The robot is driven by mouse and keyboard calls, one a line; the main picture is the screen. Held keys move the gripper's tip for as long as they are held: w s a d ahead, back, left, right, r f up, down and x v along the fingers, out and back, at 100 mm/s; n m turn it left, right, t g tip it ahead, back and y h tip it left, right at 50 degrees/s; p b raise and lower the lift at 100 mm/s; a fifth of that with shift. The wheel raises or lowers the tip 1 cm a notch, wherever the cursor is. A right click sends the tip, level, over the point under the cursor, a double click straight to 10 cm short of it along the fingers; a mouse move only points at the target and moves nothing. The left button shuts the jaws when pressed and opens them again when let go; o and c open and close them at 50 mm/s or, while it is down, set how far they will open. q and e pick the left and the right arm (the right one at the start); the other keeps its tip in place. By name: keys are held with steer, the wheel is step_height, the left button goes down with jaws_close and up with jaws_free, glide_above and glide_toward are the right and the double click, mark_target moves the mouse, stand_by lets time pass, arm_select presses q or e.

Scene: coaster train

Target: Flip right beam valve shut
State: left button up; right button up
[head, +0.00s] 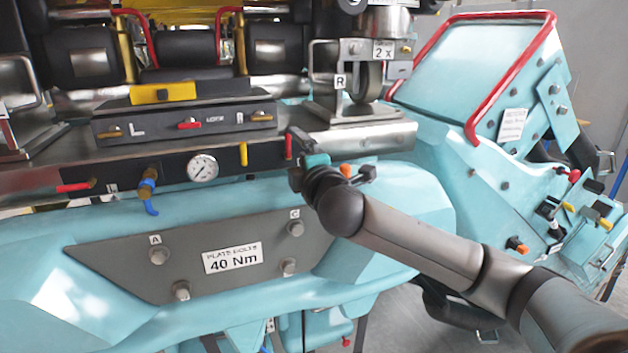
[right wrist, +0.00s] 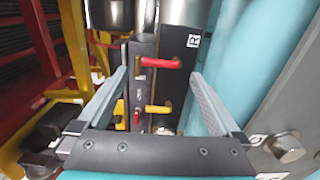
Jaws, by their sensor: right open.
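The right beam valve has a red lever (head: 289,146) at the right end of the dark strip on the beam's front. My right gripper (right wrist: 160,75) is open. Its fingers stand on either side of the lever's line, and I see no grip on it. In the head view the right gripper (head: 303,168) is just below the lever, its fingertips partly hidden. My left gripper is not in view.
A pressure gauge (head: 202,168), blue valve (head: 148,190) and another red lever (head: 74,187) lie further left. The grey bolted plate (head: 120,262) is below.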

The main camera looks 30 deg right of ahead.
steer(key=b+v, duration=0.2)
steer(key=v, duration=0.8)
steer(key=shift+b, duration=0.35)
steer(key=shift+a, duration=0.1)
